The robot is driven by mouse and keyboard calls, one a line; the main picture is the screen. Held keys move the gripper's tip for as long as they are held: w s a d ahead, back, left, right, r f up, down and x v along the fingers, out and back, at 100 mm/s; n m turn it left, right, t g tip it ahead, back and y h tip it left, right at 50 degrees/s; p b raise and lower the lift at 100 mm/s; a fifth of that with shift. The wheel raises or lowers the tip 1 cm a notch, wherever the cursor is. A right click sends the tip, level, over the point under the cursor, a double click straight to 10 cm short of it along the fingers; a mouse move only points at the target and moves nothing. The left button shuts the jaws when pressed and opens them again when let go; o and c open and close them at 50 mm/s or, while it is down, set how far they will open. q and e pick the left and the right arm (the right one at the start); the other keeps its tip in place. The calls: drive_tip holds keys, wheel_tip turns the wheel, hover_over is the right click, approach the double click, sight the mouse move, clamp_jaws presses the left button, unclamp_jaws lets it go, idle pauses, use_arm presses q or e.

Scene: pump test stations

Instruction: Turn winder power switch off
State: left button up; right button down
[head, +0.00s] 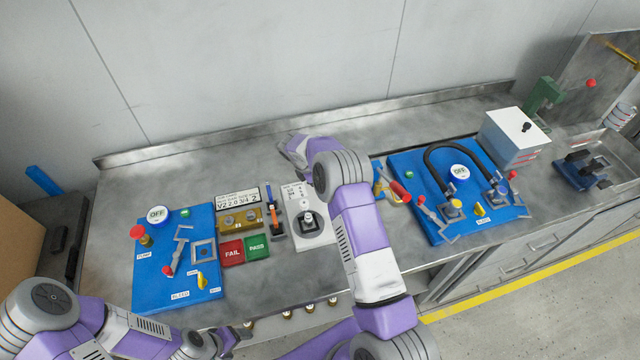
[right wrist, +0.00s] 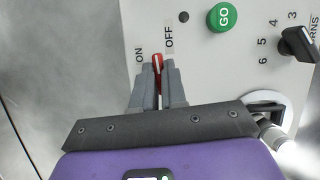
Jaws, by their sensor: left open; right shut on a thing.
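The winder is a light grey panel (head: 316,232) on the bench, partly hidden by my right arm. In the right wrist view its red power switch lever (right wrist: 157,62) stands between the ON label (right wrist: 139,56) and the OFF label (right wrist: 169,37). My right gripper (right wrist: 158,76) is shut on this lever, with a finger on each side. I cannot tell which way the lever is thrown. In the head view my right fingertips are hidden or unclear. My left gripper (head: 236,338) is open and empty at the bench's front edge.
The winder also has a green GO button (right wrist: 222,17) and a black turns knob (right wrist: 297,43). Left are the red FAIL (head: 232,253) and green PASS (head: 257,246) blocks and a blue pump board (head: 150,290). Another blue board (head: 425,215) and a white box (head: 512,135) are right.

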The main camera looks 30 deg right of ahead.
drive_tip(key=shift+s+a+f+m+g+b, duration=0.15)
drive_tip(key=shift+f+m+g+b, duration=0.15)
drive_tip(key=shift+m, duration=0.3)
drive_tip(key=c, duration=1.3)
unclamp_jaws()
drive_tip(key=shift+o, duration=0.6)
drive_tip(key=shift+r, duration=0.1)
drive_tip(key=shift+r, duration=0.1)
drive_tip(key=v, duration=0.7)
drive_tip(key=shift+r, duration=0.2)
